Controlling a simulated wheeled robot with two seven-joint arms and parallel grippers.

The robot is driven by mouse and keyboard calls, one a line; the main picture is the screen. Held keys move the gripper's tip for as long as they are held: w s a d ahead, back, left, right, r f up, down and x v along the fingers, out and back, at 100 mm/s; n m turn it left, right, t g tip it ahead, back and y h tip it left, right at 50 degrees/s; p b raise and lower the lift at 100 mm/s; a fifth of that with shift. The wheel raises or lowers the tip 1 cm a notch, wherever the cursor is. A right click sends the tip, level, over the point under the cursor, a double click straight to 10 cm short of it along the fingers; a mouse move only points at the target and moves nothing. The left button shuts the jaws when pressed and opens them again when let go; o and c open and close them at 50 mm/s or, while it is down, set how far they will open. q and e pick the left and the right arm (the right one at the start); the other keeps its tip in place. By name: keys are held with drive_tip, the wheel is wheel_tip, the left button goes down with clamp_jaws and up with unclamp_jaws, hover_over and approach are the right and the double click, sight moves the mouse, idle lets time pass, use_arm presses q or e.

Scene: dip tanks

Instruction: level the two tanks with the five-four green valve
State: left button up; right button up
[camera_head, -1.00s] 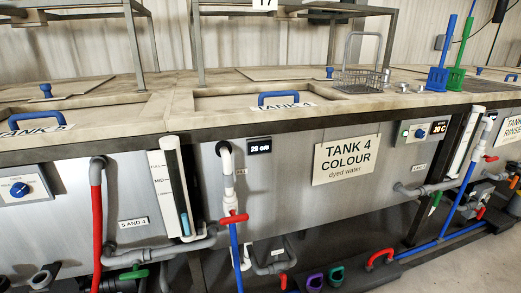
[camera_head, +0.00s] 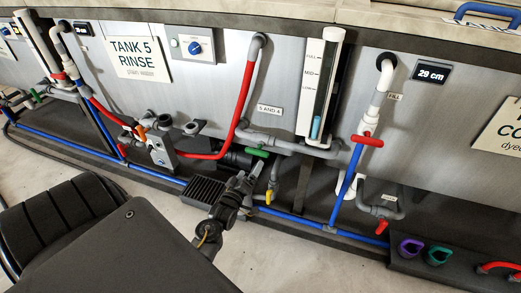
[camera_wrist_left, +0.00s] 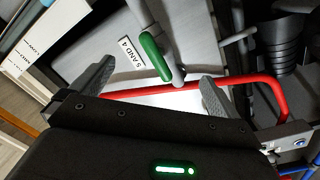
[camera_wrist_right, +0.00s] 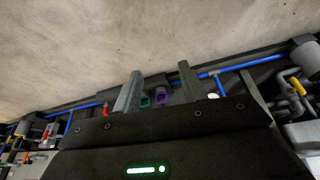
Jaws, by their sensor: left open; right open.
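The green valve handle (camera_head: 257,153) sits on the grey pipe below the "5 AND 4" label (camera_head: 270,109). It lies roughly along that pipe in the head view. My left gripper (camera_head: 243,182) is open, just below and in front of the handle. In the left wrist view the green handle (camera_wrist_left: 155,57) shows beyond and between the open fingertips (camera_wrist_left: 155,88), with no contact visible. The level gauge (camera_head: 321,85) shows blue near its bottom; the display (camera_head: 431,73) beside it reads 29 cm. My right gripper (camera_wrist_right: 158,85) is open and empty, outside the head view.
A red hose (camera_head: 245,90) loops down left of the valve. A yellow-handled valve (camera_head: 269,196) stands just right of my left gripper. A red-handled fill valve (camera_head: 367,140) is farther right. Blue pipe (camera_head: 320,226) runs along the base, with open floor in front.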

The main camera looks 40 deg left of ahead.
sight(256, 154)
drive_tip(key=v, duration=0.6)
use_arm(q)
drive_tip(key=w+a+m, duration=0.1)
drive_tip(key=w+m, duration=0.2)
drive_tip(key=w+a+m+b, duration=0.1)
drive_tip(key=w+m, duration=0.2)
drive_tip(key=w+a+r+m, duration=0.1)
drive_tip(key=w+m, duration=0.2)
drive_tip(key=shift+w+a+r+y+b, duration=0.1)
drive_tip(key=shift+w+a+y+b, duration=0.1)
drive_tip(key=shift+a+y+b, duration=0.15)
drive_tip(key=shift+w+a, duration=0.15)
drive_tip(key=shift+w, duration=0.4)
use_arm(e)
drive_tip(key=w+a+r+n+t+y, duration=0.1)
drive_tip(key=w+a+r+t, duration=0.1)
drive_tip(key=w, duration=0.4)
drive_tip(key=shift+w+a+r+t, duration=0.2)
drive_tip(key=shift+a+r+t, duration=0.2)
drive_tip(key=shift+a+t, duration=0.4)
